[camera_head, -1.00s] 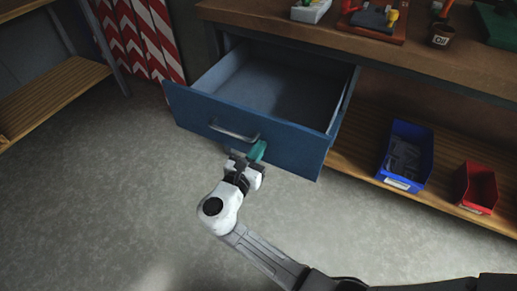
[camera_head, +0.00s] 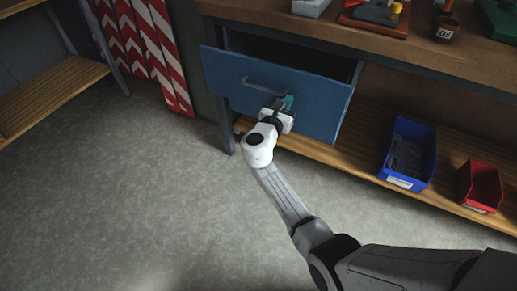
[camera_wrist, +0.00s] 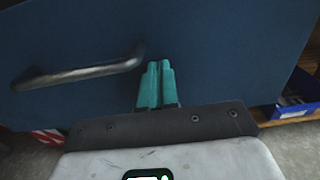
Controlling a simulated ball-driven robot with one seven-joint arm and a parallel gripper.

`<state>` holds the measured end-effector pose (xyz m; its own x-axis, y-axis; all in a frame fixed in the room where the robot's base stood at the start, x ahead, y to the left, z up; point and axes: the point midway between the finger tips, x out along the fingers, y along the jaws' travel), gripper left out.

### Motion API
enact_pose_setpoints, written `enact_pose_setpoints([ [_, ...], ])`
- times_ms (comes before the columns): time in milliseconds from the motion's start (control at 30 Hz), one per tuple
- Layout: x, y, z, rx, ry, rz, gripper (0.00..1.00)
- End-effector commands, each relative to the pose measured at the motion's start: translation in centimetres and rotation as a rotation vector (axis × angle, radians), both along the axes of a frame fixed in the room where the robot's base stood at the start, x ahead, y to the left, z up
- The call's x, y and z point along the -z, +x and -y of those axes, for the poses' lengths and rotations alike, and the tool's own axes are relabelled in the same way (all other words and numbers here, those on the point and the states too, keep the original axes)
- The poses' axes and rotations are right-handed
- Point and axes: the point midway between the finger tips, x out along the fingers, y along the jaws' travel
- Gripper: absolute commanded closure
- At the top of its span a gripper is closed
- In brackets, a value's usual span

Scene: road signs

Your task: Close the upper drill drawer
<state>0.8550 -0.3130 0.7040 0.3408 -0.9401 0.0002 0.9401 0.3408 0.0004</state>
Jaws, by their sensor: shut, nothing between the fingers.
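The blue drawer (camera_head: 310,107) hangs under the wooden workbench and is pulled out a little, with a dark gap showing behind its front panel. Its grey bar handle (camera_head: 265,86) also shows in the wrist view (camera_wrist: 80,72), left of my fingers. My gripper (camera_head: 287,101) is shut with teal fingers together, just right of and below the handle. In the wrist view the fingertips (camera_wrist: 160,66) are at the drawer's front face and look to be touching it. Nothing is held.
A blue bin (camera_head: 407,155) and a red bin (camera_head: 481,187) stand on the lower wooden shelf to the right. Red-and-white striped boards (camera_head: 150,50) lean at the back left. A wooden shelf unit (camera_head: 50,85) is at the far left. The grey floor in front is clear.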

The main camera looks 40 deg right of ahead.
Motion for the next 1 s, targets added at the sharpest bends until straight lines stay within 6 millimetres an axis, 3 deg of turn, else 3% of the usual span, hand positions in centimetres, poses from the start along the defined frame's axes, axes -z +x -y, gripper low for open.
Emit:
enact_pose_setpoints([
  [33,0.5,0.4,1.7,0.007,0.000,0.003,1.00],
  [200,0.5,2.0,5.8,0.005,0.000,0.002,1.00],
  [500,0.4,3.9,11.1,0.003,0.000,0.001,1.00],
  [700,0.2,4.6,12.7,0.000,0.000,0.000,1.00],
  [1000,-0.1,4.9,13.4,-0.004,0.000,0.001,1.00],
])
